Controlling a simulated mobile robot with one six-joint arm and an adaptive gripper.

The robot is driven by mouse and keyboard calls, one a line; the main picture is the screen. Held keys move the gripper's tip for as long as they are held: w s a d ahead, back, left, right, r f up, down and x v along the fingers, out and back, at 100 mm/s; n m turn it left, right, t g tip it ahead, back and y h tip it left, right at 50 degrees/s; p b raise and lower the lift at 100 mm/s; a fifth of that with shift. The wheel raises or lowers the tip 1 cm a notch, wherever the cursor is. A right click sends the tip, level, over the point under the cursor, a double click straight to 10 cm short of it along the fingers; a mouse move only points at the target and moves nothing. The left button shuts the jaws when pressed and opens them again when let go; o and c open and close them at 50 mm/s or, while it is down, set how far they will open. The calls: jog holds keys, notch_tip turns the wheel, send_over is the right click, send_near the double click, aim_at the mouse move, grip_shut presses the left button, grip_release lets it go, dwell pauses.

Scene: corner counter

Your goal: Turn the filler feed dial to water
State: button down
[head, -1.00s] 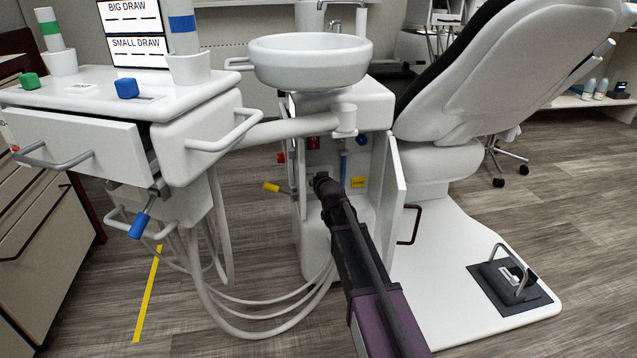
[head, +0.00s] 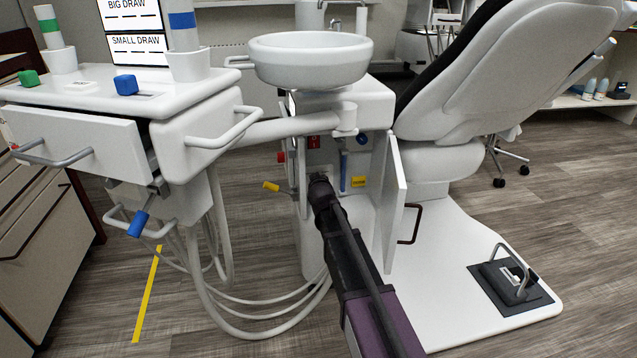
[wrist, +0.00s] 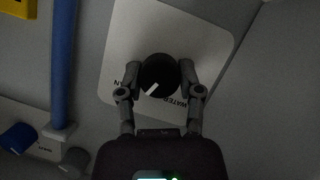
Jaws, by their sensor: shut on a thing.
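The filler feed dial (wrist: 158,76) is a round black knob with a white pointer line, on a pale label plate (wrist: 206,32) in the wrist view. The word WATER shows on the plate below and right of the knob; another word at its left is mostly covered. The white pointer slants toward the lower left in that picture, away from the word WATER. My gripper (wrist: 160,80) has one finger on each side of the knob and is shut on it. In the head view my gripper (head: 319,180) reaches into the open cabinet under the basin, and my arm hides the dial.
A blue vertical pipe (wrist: 63,60) runs left of the dial, with a blue knob (wrist: 17,138) and a yellow part (wrist: 18,8) nearby. The open cabinet door (head: 391,205) stands close at my arm's right. A yellow-tipped lever (head: 271,187) sticks out at left.

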jog(key=shift+w, duration=0.15)
jog(key=shift+c, duration=1.3)
grip_release()
jog(key=shift+m+y, duration=0.3)
jog(key=shift+m, duration=0.2)
jog(key=shift+d+m+y+p, duration=0.1)
jog(key=shift+m+y+p, duration=0.2)
jog(key=shift+m+y, duration=0.55)
jog(key=r+p+v, duration=0.1)
jog(key=p+v, duration=0.5)
jog(key=v, duration=0.9)
jog(key=s+d+r+g+p, duration=0.1)
jog(key=s+r+g+p, duration=0.2)
jog(key=r+p, duration=0.4)
jog(key=s+d+r+g+h+p, duration=0.1)
jog(key=s+r+g+p, duration=0.2)
jog(key=r+p, duration=0.4)
jog(key=shift+s+d+r+m+p, duration=0.35)
jog(key=shift+s+p, duration=0.5)
jog(key=shift+p, duration=3.35)
